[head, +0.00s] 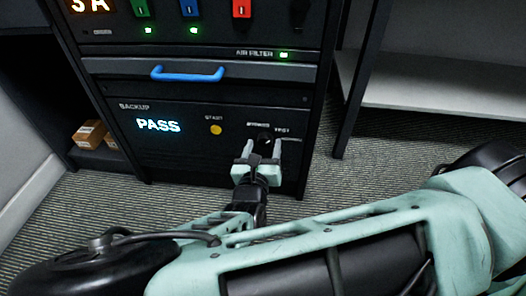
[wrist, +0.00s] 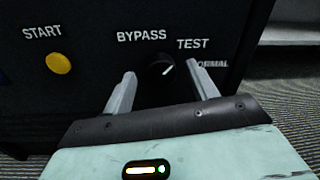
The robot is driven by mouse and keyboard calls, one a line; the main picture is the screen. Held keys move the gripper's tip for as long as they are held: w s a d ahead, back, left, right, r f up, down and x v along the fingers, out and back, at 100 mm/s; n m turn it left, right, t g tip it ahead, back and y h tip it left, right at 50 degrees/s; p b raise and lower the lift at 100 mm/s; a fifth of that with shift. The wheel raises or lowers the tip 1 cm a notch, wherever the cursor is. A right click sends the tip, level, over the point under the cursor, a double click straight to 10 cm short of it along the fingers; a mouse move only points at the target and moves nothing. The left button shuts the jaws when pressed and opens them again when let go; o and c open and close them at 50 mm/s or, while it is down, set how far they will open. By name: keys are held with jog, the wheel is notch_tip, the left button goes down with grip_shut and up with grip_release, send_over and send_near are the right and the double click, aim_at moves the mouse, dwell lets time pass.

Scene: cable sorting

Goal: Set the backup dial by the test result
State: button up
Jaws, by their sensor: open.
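The backup panel (head: 190,170) is a black unit low in the rack, and its display (head: 158,125) reads PASS. The backup dial (wrist: 160,74) is a round black knob with a white mark that points up and right, toward the TEST label (wrist: 193,44). BYPASS (wrist: 141,36) is printed at its upper left, and NORMAL (wrist: 213,64) at its right is partly hidden by a finger. My gripper (wrist: 162,80) is open, with one finger on each side of the dial. It also shows in the head view (head: 262,158). I cannot tell whether the fingers touch the knob.
A yellow START button (wrist: 58,64) sits left of the dial. Above the panel is a drawer with a blue handle (head: 187,74), marked AIR FILTER. Higher up are green, blue and red plugs. Small boxes (head: 90,134) lie at the left; a white shelf (head: 430,95) stands at the right.

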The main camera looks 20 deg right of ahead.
jog(key=shift+w+d, duration=0.2)
jog(key=shift+w, duration=0.05)
jog(key=c, duration=1)
jog(key=shift+r, duration=0.1)
